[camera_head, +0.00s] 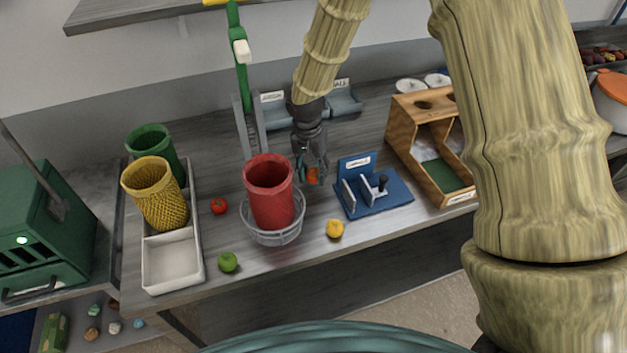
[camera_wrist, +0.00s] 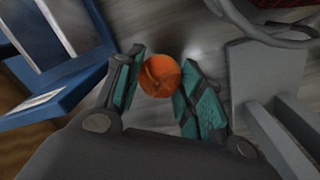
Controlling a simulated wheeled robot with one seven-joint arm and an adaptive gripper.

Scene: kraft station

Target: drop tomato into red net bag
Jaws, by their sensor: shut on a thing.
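My gripper (camera_head: 311,182) is shut on a round orange fruit (camera_wrist: 160,75), held between its teal finger pads in the wrist view. In the head view only a small orange patch of this fruit shows between the fingers. The red net bag (camera_head: 270,195) stands upright, mouth up, in a round wire holder (camera_head: 274,236). My gripper is just right of the bag, apart from its rim. A small red tomato-like fruit (camera_head: 218,206) lies on the table left of the bag. In the wrist view, part of the red bag or holder (camera_wrist: 285,15) shows at the upper right.
A green fruit (camera_head: 228,262) and a yellow fruit (camera_head: 335,229) lie near the front edge. A blue stand (camera_head: 372,195) and a wooden box (camera_head: 421,160) are right.

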